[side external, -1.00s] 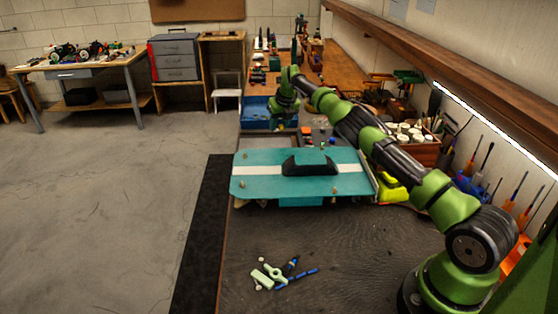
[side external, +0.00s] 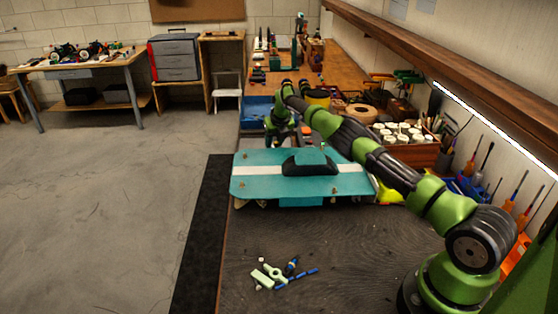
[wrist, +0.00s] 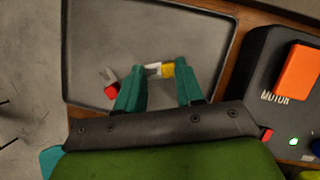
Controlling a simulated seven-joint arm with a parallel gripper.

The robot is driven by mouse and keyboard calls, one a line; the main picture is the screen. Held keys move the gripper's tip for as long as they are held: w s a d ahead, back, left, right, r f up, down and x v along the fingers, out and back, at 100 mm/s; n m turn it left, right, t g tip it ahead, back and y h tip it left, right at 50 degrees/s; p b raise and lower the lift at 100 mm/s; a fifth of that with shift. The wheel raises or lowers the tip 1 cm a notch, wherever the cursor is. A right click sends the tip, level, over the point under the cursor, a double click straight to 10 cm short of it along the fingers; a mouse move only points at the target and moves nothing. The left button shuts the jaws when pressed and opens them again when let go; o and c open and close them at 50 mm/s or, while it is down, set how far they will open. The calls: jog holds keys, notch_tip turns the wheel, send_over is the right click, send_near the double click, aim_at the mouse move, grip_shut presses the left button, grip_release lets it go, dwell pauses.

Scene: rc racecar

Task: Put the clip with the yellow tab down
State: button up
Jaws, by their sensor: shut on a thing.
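The clip with the yellow tab (wrist: 168,70) is between the teal fingertips of my gripper (wrist: 163,72) in the wrist view. Its pale metal part points left and its yellow tab is by the right finger. My gripper is shut on it, over a grey tray (wrist: 90,35). I cannot tell whether the clip touches the tray floor. A second clip, with a red tab (wrist: 111,90), lies in the tray left of my gripper. In the side external view my gripper (side external: 283,138) is low behind the teal car shell, and the clip cannot be made out.
A black motor box (wrist: 265,75) with an orange switch (wrist: 299,72) stands right of the tray. The teal car shell (side external: 255,187) stands nearer the side camera. Pale green and blue parts (side external: 276,272) lie on the front bench. A blue bin (side external: 257,108) is behind.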

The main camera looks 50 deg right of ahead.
jog(key=o, duration=1.1)
jog(key=shift+f, duration=0.1)
jog(key=shift+r, duration=0.55)
jog(key=s+a+r+n+t+y, duration=0.1)
jog(key=s+a+r+n, duration=0.3)
jog(key=r, duration=0.4)
jog(key=s+a+r+n+y, duration=0.1)
jog(key=s+a+r+n, duration=0.1)
jog(key=s+r+n, duration=0.4)
jog(key=s+a+r+n+t+y, duration=0.1)
jog(key=s+a+r, duration=0.1)
jog(key=s+r, duration=0.6)
jog(key=s+a+r+n+y, duration=0.1)
jog(key=s+a+r+n, duration=0.1)
jog(key=s+a+n, duration=0.6)
jog(key=s+a+r+n, duration=0.3)
jog(key=s+a+n, duration=0.3)
jog(key=s+n, duration=0.25)
jog(key=s+a+f+n, duration=0.1)
jog(key=s+n, duration=0.1)
jog(key=n, duration=0.1)
jog(key=s+a+f+n, duration=0.1)
jog(key=s+f+n, duration=0.1)
jog(key=s+n, duration=0.1)
jog(key=s+a+f+n+t, duration=0.1)
jog(key=s+n, duration=0.2)
jog(key=shift+a+f, duration=0.15)
jog(key=shift+f, duration=0.05)
